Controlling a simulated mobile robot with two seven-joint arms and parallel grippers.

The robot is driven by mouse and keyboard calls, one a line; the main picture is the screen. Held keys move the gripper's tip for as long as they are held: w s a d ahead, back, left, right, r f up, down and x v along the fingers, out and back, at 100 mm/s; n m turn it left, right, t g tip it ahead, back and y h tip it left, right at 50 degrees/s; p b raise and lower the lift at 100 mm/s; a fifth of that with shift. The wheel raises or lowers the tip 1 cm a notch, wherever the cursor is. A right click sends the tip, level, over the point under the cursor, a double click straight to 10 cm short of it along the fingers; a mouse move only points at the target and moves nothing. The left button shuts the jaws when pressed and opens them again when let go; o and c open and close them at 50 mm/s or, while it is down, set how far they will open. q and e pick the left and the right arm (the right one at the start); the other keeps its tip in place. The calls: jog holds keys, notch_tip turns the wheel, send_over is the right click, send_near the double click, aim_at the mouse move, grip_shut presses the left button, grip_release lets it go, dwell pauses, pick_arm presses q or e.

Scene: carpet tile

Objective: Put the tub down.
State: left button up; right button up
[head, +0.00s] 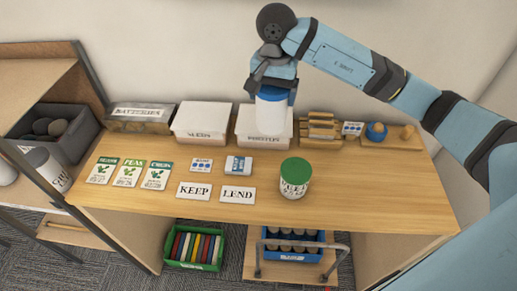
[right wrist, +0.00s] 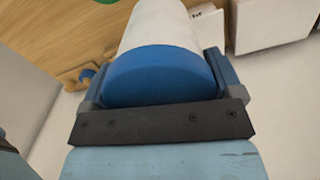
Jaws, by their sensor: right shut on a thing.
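A white tub with a blue lid (head: 271,110) is held upright by my right gripper (head: 272,88) in the head view. It hangs in front of a white box near the back of the wooden table (head: 370,200). In the right wrist view the blue lid (right wrist: 162,76) sits between the fingers of my right gripper (right wrist: 165,85), which is shut on it. Whether the tub's base touches anything is hard to tell. A second tub with a green lid (head: 296,171) stands at the middle front of the table. My left gripper is not in view.
White boxes (head: 202,122) line the back, with a tray of wooden tools (head: 321,128) to their right. Seed packets (head: 129,173) and the KEEP (head: 194,191) and LEND (head: 238,195) cards lie left of the green-lidded tub. The table's right front is clear.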

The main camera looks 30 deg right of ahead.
notch_tip(320, 180, down, 18)
jog(key=p, duration=0.3)
dwell(0.3)
jog(key=shift+s+f, duration=0.1)
jog(key=shift+f, duration=0.1)
jog(key=o, duration=1.4)
jog(key=shift+r, duration=0.1)
